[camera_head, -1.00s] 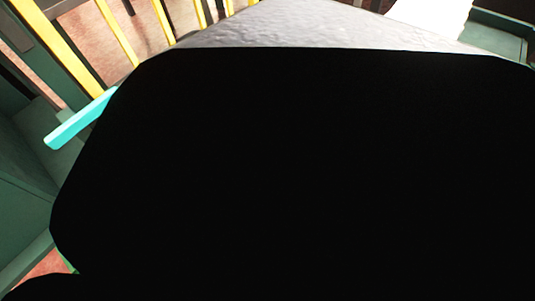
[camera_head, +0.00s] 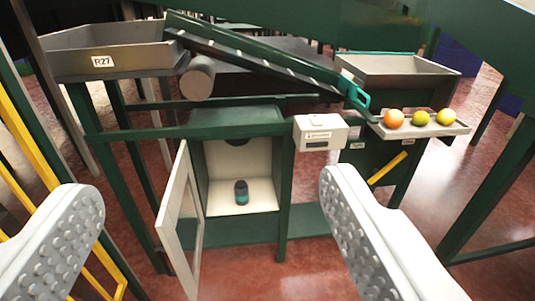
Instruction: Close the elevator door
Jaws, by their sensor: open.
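The elevator is a dark green cabinet with a pale inside (camera_head: 225,170) at the middle of the view. Its door (camera_head: 178,222), a white frame with a clear-looking panel, stands swung open on the left side of the opening. The door and cabinet show between the fingers, farther away. Nothing is touching the fingers.
A small white box (camera_head: 320,133) is fixed right of the opening. A tray (camera_head: 440,128) at the right holds an orange fruit and two yellow-green ones. Metal bins (camera_head: 110,55) and a sloped conveyor (camera_head: 265,60) are above. Yellow rails (camera_head: 30,130) stand left. Reddish floor (camera_head: 320,265) is open in front.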

